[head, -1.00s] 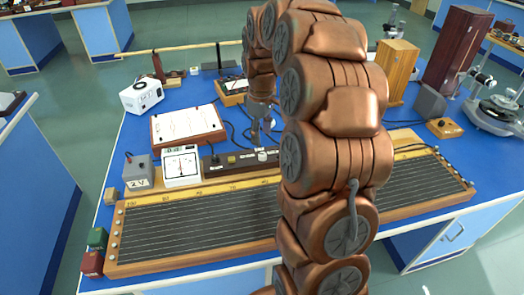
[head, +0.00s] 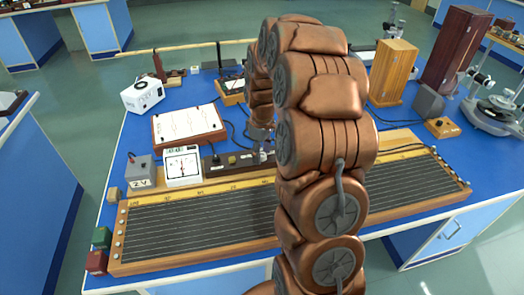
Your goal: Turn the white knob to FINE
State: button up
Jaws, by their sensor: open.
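A long dark control box (head: 219,163) with small pale labels lies behind the wire board on the blue bench. My gripper (head: 263,146) is small in the head view, pointing down over the right part of this box. It is open. The white knob (head: 263,156) shows only as a small pale patch at the fingertips, mostly covered by them. I cannot tell whether the fingers touch it or which way it points. The FINE marking cannot be read. My arm hides the right end of the box.
The slatted wire board (head: 200,226) fills the bench front. A white meter (head: 183,166) and a grey 2V box (head: 141,170) stand left of the control box. A framed panel (head: 188,126) lies behind. Wooden boxes (head: 393,73) stand at right.

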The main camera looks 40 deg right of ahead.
grip_shut()
